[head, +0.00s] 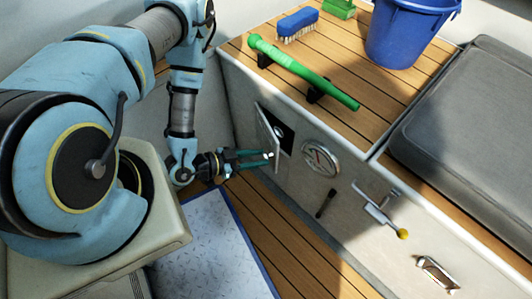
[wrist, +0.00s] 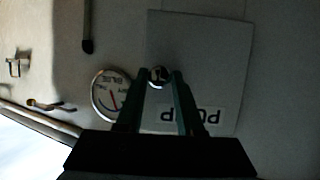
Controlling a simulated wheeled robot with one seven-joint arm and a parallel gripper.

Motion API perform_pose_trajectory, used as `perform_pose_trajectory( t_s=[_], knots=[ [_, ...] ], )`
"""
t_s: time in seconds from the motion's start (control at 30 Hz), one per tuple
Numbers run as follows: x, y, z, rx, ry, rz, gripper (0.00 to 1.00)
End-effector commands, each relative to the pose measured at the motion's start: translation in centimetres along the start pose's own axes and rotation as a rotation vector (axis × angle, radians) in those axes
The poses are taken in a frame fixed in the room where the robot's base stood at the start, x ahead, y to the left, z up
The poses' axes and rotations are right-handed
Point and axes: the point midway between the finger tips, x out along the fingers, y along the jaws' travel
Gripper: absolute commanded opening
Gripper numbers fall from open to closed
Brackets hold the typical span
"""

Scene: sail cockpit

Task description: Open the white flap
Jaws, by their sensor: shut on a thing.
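The white flap (head: 266,136) is in the side wall of the bench in the head view. It stands swung out from the wall, with a dark opening (head: 286,137) showing to its right. In the wrist view the flap (wrist: 200,55) is a pale panel with an upside-down label (wrist: 205,115) and a small round knob (wrist: 159,74). My gripper (head: 269,156) is at the flap in the head view. In the wrist view my gripper (wrist: 160,79) has its two dark green fingers shut on the knob. Most of the opening's inside is hidden.
A round gauge (head: 320,158) sits right of the opening. A dark handle (head: 325,203), a lever with a yellow knob (head: 381,212) and a metal latch (head: 438,272) follow along the wall. A green tube (head: 300,72), a blue brush (head: 298,25) and a blue bucket (head: 408,35) are on top.

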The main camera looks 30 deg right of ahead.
Motion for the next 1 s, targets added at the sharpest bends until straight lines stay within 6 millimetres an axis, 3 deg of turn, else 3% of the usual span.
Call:
perform_pose_trajectory(
  t_s=[0.4, 1.0],
  knots=[
    [-3.6, -2.5, 1.4, 0.12, 0.001, 0.278, 0.0],
    [-4.8, -3.5, 2.0, 0.162, 0.002, 0.392, 0.0]
  ],
)
